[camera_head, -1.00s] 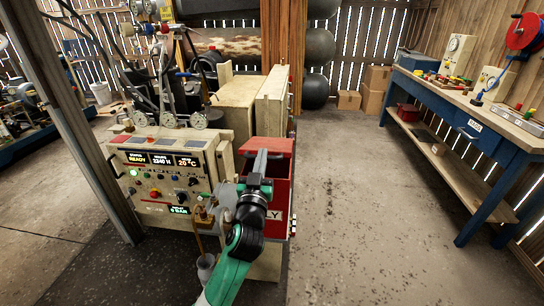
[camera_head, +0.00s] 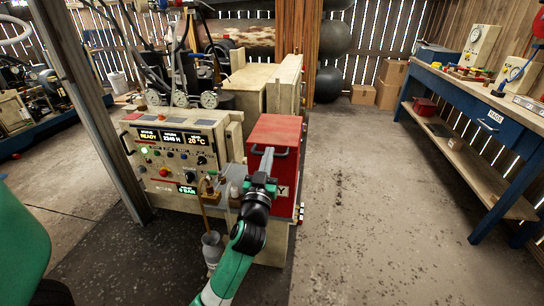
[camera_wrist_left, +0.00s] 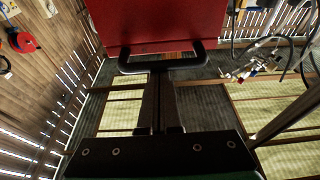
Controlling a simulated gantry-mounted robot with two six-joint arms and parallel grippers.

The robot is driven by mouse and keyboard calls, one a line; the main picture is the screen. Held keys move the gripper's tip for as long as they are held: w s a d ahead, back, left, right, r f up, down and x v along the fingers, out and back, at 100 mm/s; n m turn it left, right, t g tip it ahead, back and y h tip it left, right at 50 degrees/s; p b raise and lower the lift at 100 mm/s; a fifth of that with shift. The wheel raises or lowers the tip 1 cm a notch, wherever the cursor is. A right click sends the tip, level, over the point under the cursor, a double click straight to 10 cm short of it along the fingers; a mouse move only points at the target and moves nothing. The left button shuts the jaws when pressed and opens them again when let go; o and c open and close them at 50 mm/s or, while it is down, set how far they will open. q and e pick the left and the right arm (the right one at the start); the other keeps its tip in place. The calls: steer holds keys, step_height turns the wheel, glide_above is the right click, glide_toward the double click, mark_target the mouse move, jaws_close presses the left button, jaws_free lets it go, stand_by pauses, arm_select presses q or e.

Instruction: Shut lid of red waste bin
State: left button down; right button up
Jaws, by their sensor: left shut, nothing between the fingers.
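The red waste bin (camera_head: 286,196) stands at the right end of the control panel machine, its front partly hidden by my left gripper. Its red lid (camera_head: 276,131) lies over the top of the bin; I cannot tell whether it is fully flush. A dark bar handle (camera_head: 281,153) is on the lid's front edge. My left gripper (camera_head: 268,155) is shut and empty, its fingertips close to the handle. In the left wrist view the red lid (camera_wrist_left: 155,22) and handle (camera_wrist_left: 161,63) are just ahead of the fingers (camera_wrist_left: 160,95); contact is unclear. My right gripper is out of view.
The beige control panel (camera_head: 175,150) with lit displays is left of the bin. A blue workbench (camera_head: 480,125) stands at the right. The floor between the bin and the bench is clear.

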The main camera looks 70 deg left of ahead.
arm_select(q)
steer(key=shift+a+f+h, duration=0.2)
steer(key=shift+f+h, duration=0.1)
steer(key=shift+f, duration=0.75)
step_height(320, 180, up, 5)
steer(key=p, duration=0.4)
steer(key=s+d+f+b, duration=0.3)
steer(key=d+f, duration=0.3)
steer(key=shift+s+d+f, duration=0.2)
steer(key=shift+d+f, duration=0.15)
steer(key=shift+f, duration=0.05)
